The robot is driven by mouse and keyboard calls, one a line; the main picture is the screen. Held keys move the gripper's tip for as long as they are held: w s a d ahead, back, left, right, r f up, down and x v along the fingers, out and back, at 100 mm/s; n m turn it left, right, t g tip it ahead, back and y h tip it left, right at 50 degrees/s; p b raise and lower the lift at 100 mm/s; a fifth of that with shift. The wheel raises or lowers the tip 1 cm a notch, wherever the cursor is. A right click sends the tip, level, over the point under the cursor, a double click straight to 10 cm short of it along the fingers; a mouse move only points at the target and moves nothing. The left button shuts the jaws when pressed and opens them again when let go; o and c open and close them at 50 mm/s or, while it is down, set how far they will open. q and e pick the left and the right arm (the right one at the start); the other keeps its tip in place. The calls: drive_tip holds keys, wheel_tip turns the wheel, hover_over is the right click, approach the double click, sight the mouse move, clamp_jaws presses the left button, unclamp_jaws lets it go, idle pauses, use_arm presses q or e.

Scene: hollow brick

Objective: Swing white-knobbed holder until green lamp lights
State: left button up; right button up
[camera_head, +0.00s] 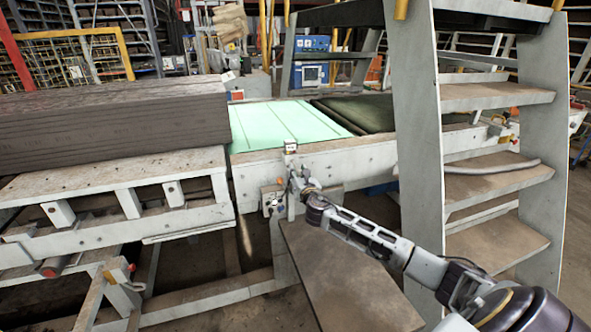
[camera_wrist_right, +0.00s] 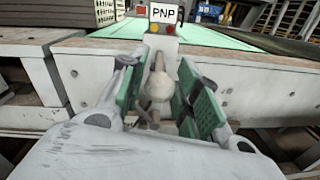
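The white-knobbed holder shows in the right wrist view as a pale rounded knob (camera_wrist_right: 158,86) on a narrowing stem, below a small box labelled PNP (camera_wrist_right: 165,14). A yellow lamp (camera_wrist_right: 154,28) and an orange-red lamp (camera_wrist_right: 170,29) sit under the label; I cannot make out a lit green lamp. My right gripper (camera_wrist_right: 162,92) is open, its green-padded fingers on either side of the knob with narrow gaps visible. In the head view my right gripper (camera_head: 294,180) is at the conveyor's front edge, below the small box (camera_head: 290,147). My left gripper is not in view.
A small control box (camera_head: 272,199) hangs just left of the right gripper. A pale green conveyor surface (camera_head: 285,122) lies behind. A stack of dark slabs (camera_head: 110,122) is at left. Metal stairs (camera_head: 490,172) stand close at right, beside my arm. A tilted plate (camera_head: 345,280) lies below.

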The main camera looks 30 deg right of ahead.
drive_tip(key=shift+x, duration=1.7)
clamp_jaws()
